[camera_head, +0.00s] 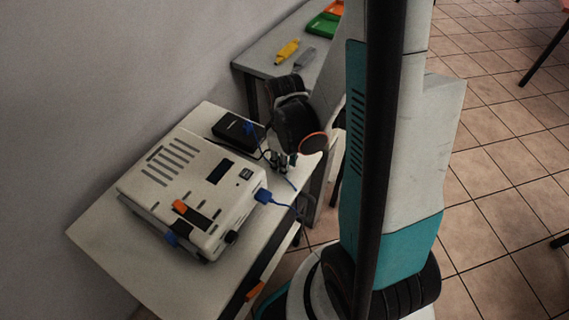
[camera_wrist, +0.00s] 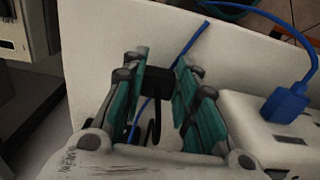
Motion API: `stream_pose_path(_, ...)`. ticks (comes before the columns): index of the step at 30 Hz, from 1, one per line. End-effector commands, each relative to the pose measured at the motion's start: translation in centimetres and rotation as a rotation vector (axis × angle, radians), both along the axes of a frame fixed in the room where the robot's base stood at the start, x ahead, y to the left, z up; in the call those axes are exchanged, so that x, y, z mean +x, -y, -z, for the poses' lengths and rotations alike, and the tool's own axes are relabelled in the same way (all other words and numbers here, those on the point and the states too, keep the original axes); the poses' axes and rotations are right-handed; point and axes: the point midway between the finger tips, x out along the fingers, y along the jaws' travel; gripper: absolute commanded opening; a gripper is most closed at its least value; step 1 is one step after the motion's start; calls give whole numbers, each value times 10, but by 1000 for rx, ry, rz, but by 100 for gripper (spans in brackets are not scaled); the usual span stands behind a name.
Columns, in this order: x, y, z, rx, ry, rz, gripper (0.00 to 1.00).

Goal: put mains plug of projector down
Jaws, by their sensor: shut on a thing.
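My gripper (camera_head: 283,161) is over the right edge of the white table, beside the white projector (camera_head: 190,190). In the wrist view, its teal fingers (camera_wrist: 161,66) are shut on a small black plug (camera_wrist: 157,81), which I take for the mains plug. A black cord (camera_wrist: 153,125) runs from the plug back between the fingers. The plug appears close above the white tabletop; I cannot tell whether it touches. In the head view the plug is too small and dark to make out. The projector also shows at the right of the wrist view (camera_wrist: 250,125).
A blue connector (camera_head: 262,195) sits in the projector's side, its blue cable hanging over the table edge. A second table (camera_head: 262,62) holds yellow and grey tools and green and orange trays. Tabletop near the plug is mostly bare.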

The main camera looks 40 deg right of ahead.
Motion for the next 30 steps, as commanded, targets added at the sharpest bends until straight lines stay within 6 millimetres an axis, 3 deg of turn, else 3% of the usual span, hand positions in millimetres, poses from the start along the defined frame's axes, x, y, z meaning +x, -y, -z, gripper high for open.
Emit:
stream_pose_path(10,0,0,3,0,0,0,0)
stream_pose_path(11,0,0,2,0,0,0,34)
stream_pose_path(13,0,0,2,0,0,0,48)
stream_pose_path(25,0,0,-1,0,0,0,48)
stream_pose_path(30,-1,0,-24,0,0,0,48)
